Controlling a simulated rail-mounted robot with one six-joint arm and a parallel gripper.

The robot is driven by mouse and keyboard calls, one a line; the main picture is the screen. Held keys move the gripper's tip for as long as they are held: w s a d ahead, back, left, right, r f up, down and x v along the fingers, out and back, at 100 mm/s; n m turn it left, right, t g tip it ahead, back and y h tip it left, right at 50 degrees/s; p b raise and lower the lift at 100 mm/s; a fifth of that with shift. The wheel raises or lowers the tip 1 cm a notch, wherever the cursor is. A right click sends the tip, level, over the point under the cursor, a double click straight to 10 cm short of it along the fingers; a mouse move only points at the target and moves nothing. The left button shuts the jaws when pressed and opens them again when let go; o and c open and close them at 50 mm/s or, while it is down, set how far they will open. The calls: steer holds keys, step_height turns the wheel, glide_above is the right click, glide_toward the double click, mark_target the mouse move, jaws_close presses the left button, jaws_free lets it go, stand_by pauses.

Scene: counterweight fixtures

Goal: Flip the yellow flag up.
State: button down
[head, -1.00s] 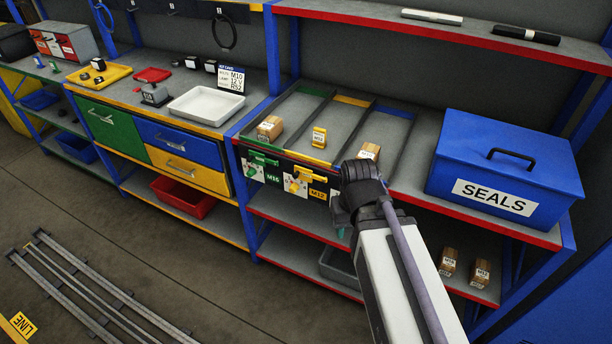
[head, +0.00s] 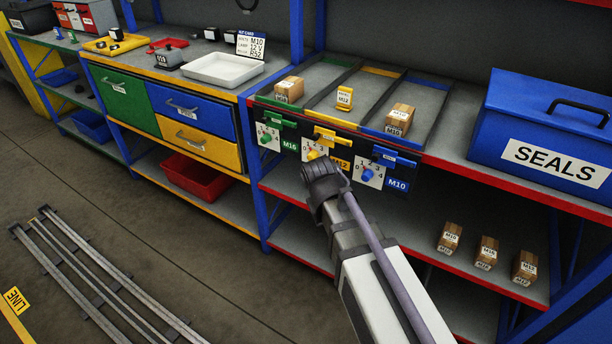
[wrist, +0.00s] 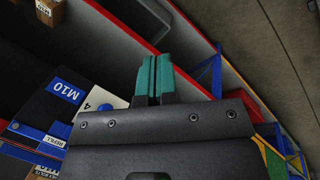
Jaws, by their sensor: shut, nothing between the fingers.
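The yellow flag (head: 328,134) is a small bar on the middle panel of the black shelf front, above a yellow knob (head: 312,155) and the M12 label (head: 341,163). It lies roughly level, like the green flag (head: 275,119) to its left and the blue flag (head: 388,154) to its right. My gripper (head: 324,182) is just below and in front of the M12 panel, apart from the flag; its fingertips are hidden in the head view. In the wrist view, its teal fingers (wrist: 154,78) are shut and empty, near the blue M10 label (wrist: 66,91).
Small boxes (head: 398,119) and a yellow M12 item (head: 345,97) sit in the divided lanes above the panels. A blue SEALS box (head: 540,128) stands right. A lower shelf with several boxes (head: 487,250) lies below.

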steer(key=w+a+f+n+t+h+b, duration=0.35)
steer(key=w+f+b, duration=0.4)
steer(key=b, duration=0.25)
steer(key=w+a+f+n+t+h+b, duration=0.2)
steer(key=w+a+f+h+b, duration=0.35)
steer(key=w+b, duration=0.4)
steer(key=w+a+r+n+t+h+b, duration=0.2)
steer(key=w+a+r+n+t+h, duration=0.3)
steer(key=a+r+h, duration=0.3)
step_height(320, 180, up, 3)
steer(key=shift+w+r+b, duration=0.1)
steer(key=shift+w+b, duration=0.1)
steer(key=shift+b, duration=0.1)
steer(key=shift+d, duration=0.1)
